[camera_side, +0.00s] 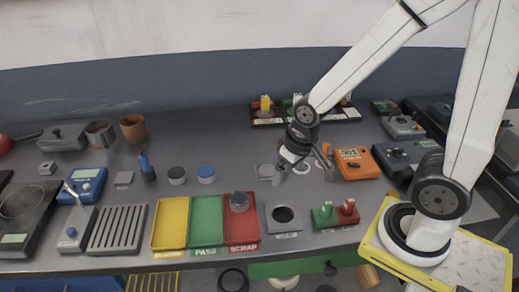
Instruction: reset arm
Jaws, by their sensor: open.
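My gripper (302,178) hangs from the white arm over the middle right of the grey bench, pointing down. Its fingers are apart, with nothing visible between them. A small grey block (267,171) and a pale round piece (299,169) lie close to it; I cannot tell whether the gripper touches either. The orange device (356,163) stands just right of the gripper.
Yellow (170,222), green PASS (206,215) and red SCRAP (241,233) trays line the front edge; a dark-grey cylindrical part (239,201) sits in the red one. A black rack (265,119) stands behind the gripper.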

